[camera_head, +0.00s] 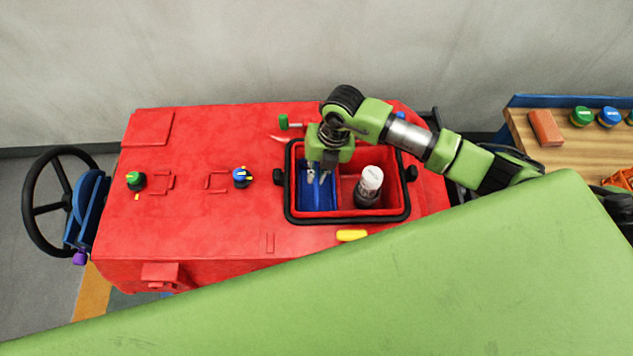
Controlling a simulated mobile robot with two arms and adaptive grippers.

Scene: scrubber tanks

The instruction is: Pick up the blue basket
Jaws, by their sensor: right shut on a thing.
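The blue basket (318,200) sits in the left part of the black-rimmed opening (288,205) in the red scrubber tank (200,215). My right gripper (318,178) reaches down over the basket from above. Its fingers are inside the basket's outline, near its upper end, and are shut on it. The exact contact is too small to see. The gripper and wrist hide the basket's far edge. I cannot tell whether the basket is clear of the tank floor. My left gripper is not in view.
A dark bottle with a white cap (370,180) stands just right of the basket in the same opening. Black knobs flank the rim. A yellow piece (351,235) lies in front. A black steering wheel (45,200) is at left, a wooden bench (570,150) at right.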

